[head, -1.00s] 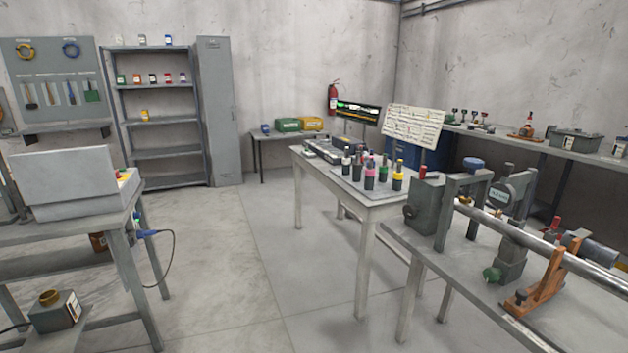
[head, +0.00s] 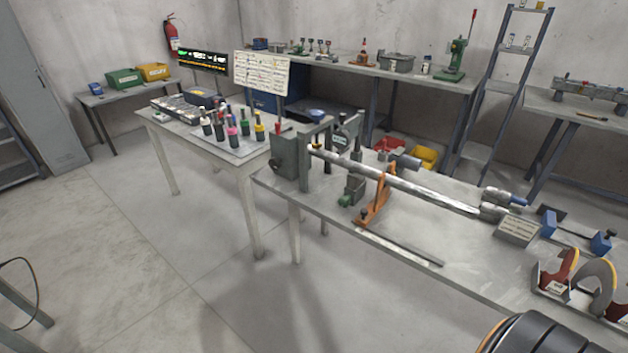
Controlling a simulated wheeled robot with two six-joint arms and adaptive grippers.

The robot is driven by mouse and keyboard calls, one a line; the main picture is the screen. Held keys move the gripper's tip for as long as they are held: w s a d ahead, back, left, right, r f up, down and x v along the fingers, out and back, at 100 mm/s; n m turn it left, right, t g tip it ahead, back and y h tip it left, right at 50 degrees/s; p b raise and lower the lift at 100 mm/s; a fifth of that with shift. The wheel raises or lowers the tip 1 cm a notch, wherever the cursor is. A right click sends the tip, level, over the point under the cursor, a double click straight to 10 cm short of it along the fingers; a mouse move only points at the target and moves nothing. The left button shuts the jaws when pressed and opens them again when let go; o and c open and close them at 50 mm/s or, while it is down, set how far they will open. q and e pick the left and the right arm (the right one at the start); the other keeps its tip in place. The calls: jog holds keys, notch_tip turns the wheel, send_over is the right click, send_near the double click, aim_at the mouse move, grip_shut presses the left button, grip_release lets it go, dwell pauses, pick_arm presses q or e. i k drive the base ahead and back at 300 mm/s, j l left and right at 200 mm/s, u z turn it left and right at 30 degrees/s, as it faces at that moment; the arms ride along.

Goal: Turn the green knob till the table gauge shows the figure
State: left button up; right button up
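The green knob (head: 344,201) sits low on the front of a dark grey positioner block (head: 356,186) on the right-hand workbench (head: 330,205). A round gauge (head: 347,128) stands above the block, behind a long metal bar; its reading is too small to make out. The bar (head: 420,188) runs from a grey headstock (head: 290,160) on the left toward the right, past an orange rest (head: 375,205). Neither gripper is in view.
A pale table (head: 190,140) with several coloured bottles stands left of the workbench, with a lit display (head: 203,61) and a chart board (head: 261,73) behind. Open floor (head: 130,265) lies in front. Blue blocks and red-and-grey stands occupy the bench's right end.

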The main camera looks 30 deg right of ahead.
aim_at(343, 201)
jog(key=i+z, duration=0.15)
jog(key=z, duration=0.25)
jog(key=i+j+z, duration=0.1)
jog(key=z, duration=0.3)
jog(key=j+z, duration=0.2)
jog(key=z, duration=0.2)
jog(key=i+j+z, duration=0.1)
jog(key=j, duration=0.3)
jog(key=i+j+z, duration=0.1)
jog(key=i+j, duration=0.15)
jog(key=j, duration=0.15)
jog(key=i+j+z, duration=0.1)
jog(key=j, duration=0.3)
jog(key=i+j+z, duration=0.1)
jog(key=j, duration=0.3)
jog(key=i+j+z, duration=0.1)
jog(key=i+j, duration=0.15)
jog(key=j, duration=0.2)
jog(key=i+j+z, duration=0.1)
jog(key=j, duration=0.35)
